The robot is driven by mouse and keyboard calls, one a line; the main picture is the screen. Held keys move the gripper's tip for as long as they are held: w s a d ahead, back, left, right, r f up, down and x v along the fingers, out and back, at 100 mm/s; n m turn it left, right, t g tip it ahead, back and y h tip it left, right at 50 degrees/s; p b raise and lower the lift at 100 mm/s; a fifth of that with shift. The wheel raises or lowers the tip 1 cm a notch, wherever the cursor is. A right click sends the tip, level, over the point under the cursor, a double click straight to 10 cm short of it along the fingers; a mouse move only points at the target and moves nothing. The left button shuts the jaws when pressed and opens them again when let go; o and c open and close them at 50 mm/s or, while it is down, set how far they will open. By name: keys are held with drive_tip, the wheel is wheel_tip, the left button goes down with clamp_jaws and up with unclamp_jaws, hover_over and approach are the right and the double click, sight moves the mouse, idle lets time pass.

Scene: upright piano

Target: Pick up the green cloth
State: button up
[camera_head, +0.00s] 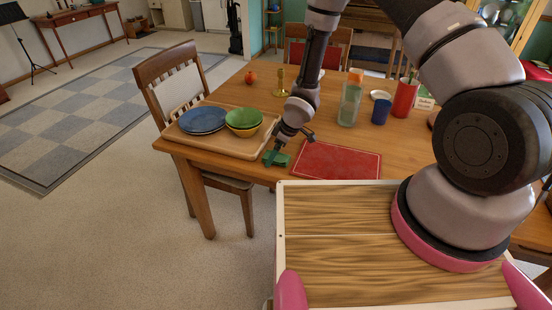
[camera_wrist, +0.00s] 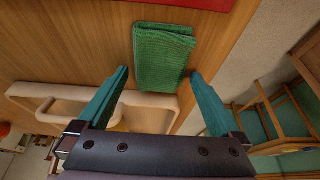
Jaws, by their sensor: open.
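A folded green cloth (camera_wrist: 163,57) lies on the wooden table, near its edge. In the head view the green cloth (camera_head: 277,158) sits between the wooden tray and a red mat, partly hidden by my gripper. My gripper (camera_head: 286,150) is above the cloth, pointing down. In the wrist view my gripper (camera_wrist: 160,75) is open, its two teal fingers apart with the cloth beyond and between their tips. I cannot tell whether the fingers touch it.
The wooden tray (camera_head: 180,138) holds blue plates and stacked bowls (camera_head: 243,120) left of the cloth. The red mat (camera_head: 338,160) lies to its right. A glass jar (camera_head: 349,105), a blue cup (camera_head: 380,111) and a red cup (camera_head: 405,97) stand farther back. A chair (camera_head: 165,75) is at the left.

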drive_tip(key=c, duration=1.3)
wheel_tip(320, 180, up, 10)
drive_tip(key=shift+c, duration=0.2)
